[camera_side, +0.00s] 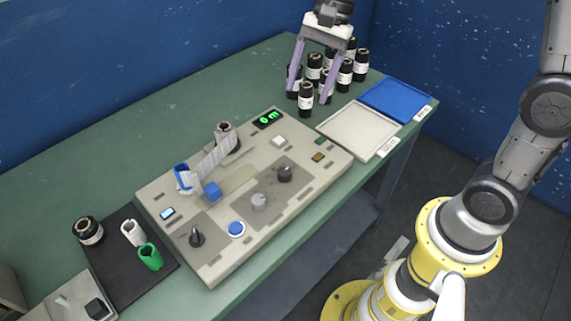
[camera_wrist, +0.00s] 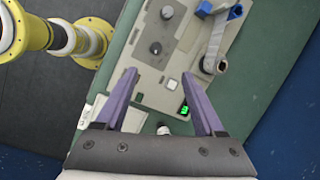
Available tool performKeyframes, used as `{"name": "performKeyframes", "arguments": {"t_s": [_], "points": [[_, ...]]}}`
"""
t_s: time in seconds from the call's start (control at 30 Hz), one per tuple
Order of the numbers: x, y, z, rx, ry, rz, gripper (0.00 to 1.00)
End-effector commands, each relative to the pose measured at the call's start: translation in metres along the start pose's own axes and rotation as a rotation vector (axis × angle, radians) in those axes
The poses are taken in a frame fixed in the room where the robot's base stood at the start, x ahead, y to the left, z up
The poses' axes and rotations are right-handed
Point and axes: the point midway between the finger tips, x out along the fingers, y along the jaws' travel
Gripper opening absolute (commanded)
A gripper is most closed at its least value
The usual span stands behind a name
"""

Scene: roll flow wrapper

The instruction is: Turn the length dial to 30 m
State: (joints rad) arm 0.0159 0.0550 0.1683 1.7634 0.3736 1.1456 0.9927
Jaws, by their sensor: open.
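The wrapper machine (camera_side: 225,262) is a beige panel on the green table. It carries a black knob (camera_side: 285,173), a grey knob (camera_side: 259,201) and a black pointer knob (camera_side: 196,237); their labels are too small to read, so I cannot tell which is the length dial. A green-lit display (camera_side: 268,117) seems to read 0 m. My gripper (camera_side: 309,98) is open and empty, above the back end of the table near the dark rolls, touching no knob. In the wrist view, the black knob (camera_wrist: 155,47) and grey knob (camera_wrist: 167,12) lie beyond my fingertips (camera_wrist: 159,75).
Several dark labelled rolls (camera_side: 306,100) stand at the back. A white tray (camera_side: 359,130) and a blue tray (camera_side: 397,99) lie to the right. A strip (camera_side: 214,155) runs between two spools on the machine. A black mat (camera_side: 122,262) holds a roll and white and green pieces.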

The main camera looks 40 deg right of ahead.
Motion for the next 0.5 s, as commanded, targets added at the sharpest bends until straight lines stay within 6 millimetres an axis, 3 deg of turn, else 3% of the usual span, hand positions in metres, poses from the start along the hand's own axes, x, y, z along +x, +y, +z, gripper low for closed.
{"name": "performKeyframes", "arguments": {"t_s": [0.03,0.2,0.5], "points": [[0.017,-0.009,-0.009,0.031,-0.027,0.033,0.71],[0.057,-0.02,-0.027,0.073,-0.075,0.104,0.71],[0.087,-0.013,-0.032,0.09,-0.095,0.152,0.71]]}}
